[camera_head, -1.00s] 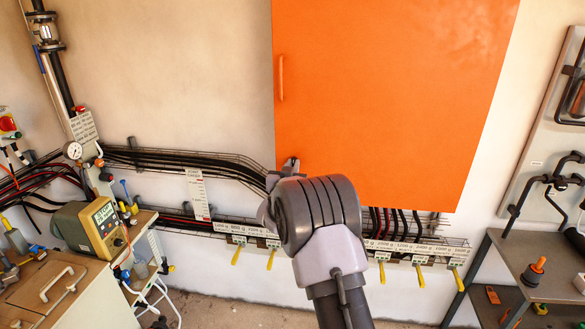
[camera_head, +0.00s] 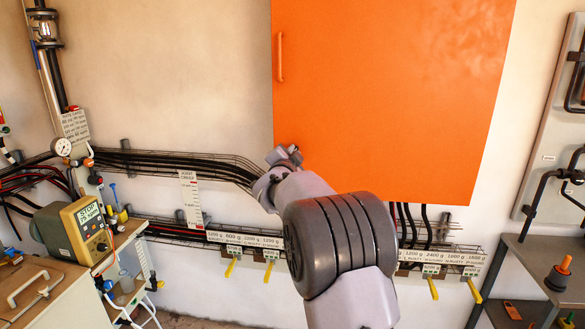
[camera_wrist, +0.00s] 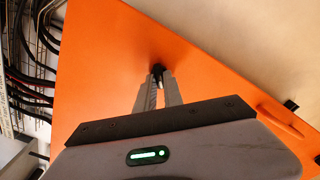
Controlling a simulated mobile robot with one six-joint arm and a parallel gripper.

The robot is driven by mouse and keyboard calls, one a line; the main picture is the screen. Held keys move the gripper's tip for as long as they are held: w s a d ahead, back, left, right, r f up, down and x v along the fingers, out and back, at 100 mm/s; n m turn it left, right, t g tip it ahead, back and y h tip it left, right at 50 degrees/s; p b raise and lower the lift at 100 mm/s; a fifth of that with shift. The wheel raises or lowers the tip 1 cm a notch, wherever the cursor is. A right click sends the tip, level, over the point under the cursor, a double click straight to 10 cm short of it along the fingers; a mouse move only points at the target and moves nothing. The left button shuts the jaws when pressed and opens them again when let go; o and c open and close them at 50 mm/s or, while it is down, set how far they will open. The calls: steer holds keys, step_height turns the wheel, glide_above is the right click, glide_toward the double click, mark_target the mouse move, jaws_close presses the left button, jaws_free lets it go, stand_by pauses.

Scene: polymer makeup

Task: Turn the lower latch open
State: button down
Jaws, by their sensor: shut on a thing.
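The orange cabinet door (camera_head: 390,100) fills the upper middle of the head view, with its orange handle (camera_head: 281,57) near the left edge. My gripper (camera_head: 286,154) is at the door's lower left corner. In the wrist view, my gripper (camera_wrist: 159,76) has its two fingers close together around a small black latch (camera_wrist: 158,68) at the door's edge. Most of the latch is hidden between the fingertips. In the head view the latch is hidden by my gripper. The door looks closed.
Cable trays run along the wall left of and below the cabinet. Yellow levers (camera_head: 230,268) hang below it. A yellow meter (camera_head: 88,230) stands at left, and a grey shelf (camera_head: 540,260) stands at right. A second black fitting (camera_wrist: 291,105) shows near the handle.

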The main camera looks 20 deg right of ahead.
steer(key=m+b, duration=0.6)
steer(key=m, duration=0.2)
steer(key=shift+f, duration=0.15)
steer(key=shift+m, duration=0.3)
stand_by(0.3)
steer(key=c, duration=1.5)
jaws_free()
steer(key=shift+o, duration=0.2)
steer(key=v, duration=1.7)
steer(key=shift+s, duration=0.2)
steer(key=shift+a, duration=0.15)
